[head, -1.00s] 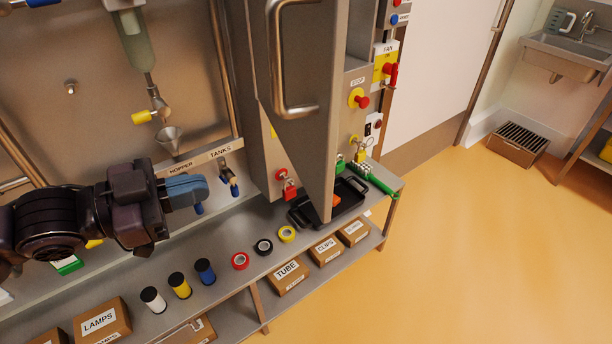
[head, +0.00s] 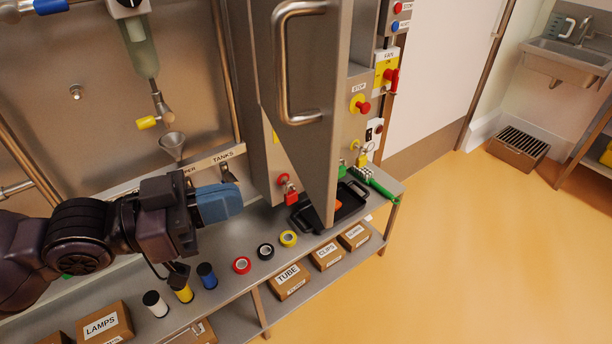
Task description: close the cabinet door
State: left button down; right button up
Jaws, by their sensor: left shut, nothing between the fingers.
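The cabinet door (head: 292,140) is a grey metal panel that stands open, swung out from the cabinet (head: 265,160) toward me. Its long bar handle (head: 281,65) is on the face turned to the left. My left gripper (head: 237,200) has blue fingers and is shut and empty. It is in front of the wall panel, left of the door's lower part and apart from it. My right gripper is not in view.
A black tray (head: 355,219) sits on the bench below the door. Tape rolls (head: 265,251) and small spools (head: 207,275) stand along the bench. A red padlock (head: 291,197) hangs near the door.

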aim_at(324, 176)
pick_arm(q)
jog(key=p+x, duration=0.1)
jog(key=x, duration=0.7)
jog(key=shift+w+d+p, duration=0.1)
jog(key=shift+d+p, duration=0.25)
jog(key=shift+d, duration=0.05)
jog(key=shift+x, duration=0.9)
jog(key=shift+d, duration=0.1)
